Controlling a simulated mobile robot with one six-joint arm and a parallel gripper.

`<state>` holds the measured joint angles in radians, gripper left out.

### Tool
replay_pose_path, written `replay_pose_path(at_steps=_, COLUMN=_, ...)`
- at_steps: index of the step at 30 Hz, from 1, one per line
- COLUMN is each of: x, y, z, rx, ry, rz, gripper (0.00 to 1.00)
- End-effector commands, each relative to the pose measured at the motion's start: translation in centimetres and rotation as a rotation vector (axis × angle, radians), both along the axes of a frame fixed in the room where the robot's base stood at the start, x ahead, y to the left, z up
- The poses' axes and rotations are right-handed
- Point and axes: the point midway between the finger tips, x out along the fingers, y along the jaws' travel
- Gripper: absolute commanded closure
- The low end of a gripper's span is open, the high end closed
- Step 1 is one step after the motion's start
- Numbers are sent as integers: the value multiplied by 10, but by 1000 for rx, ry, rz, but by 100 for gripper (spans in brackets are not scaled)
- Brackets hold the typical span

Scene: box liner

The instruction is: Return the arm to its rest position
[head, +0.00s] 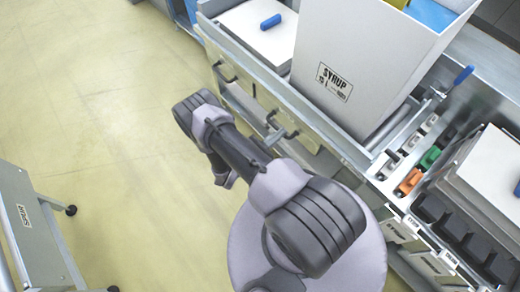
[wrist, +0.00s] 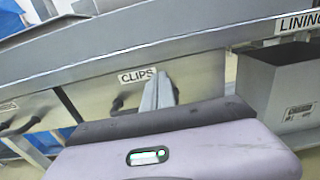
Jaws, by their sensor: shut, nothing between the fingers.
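My arm (head: 245,150) is folded above the floor on the left side of the bench, its upper part reaching up and left. My gripper (wrist: 160,84) shows in the wrist view with its two pale fingers together and nothing between them. It points toward the bench front near the CLIPS label (wrist: 137,76), apart from it as far as I can tell. In the head view the fingers are hidden by the arm.
A large white SYRUP box (head: 345,80) stands on the bench (head: 290,95). Drawer handles (head: 280,135) stick out from its front. Coloured clips (head: 410,182) lie in a rack at the right. A grey cart (head: 35,225) stands at the lower left. The floor between is clear.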

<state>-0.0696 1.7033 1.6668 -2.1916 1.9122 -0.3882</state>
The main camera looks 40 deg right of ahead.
Motion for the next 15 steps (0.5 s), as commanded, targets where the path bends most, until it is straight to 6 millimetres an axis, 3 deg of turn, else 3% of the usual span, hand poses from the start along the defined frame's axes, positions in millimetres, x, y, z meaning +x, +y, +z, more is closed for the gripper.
replay_pose_path(at_steps=9, x=-4, y=86, z=2, rx=-1, ry=-1, rz=1, gripper=100)
replay_pose_path(at_steps=15, x=-7, y=114, z=1, rx=-1, ry=-1, rz=-4, gripper=100)
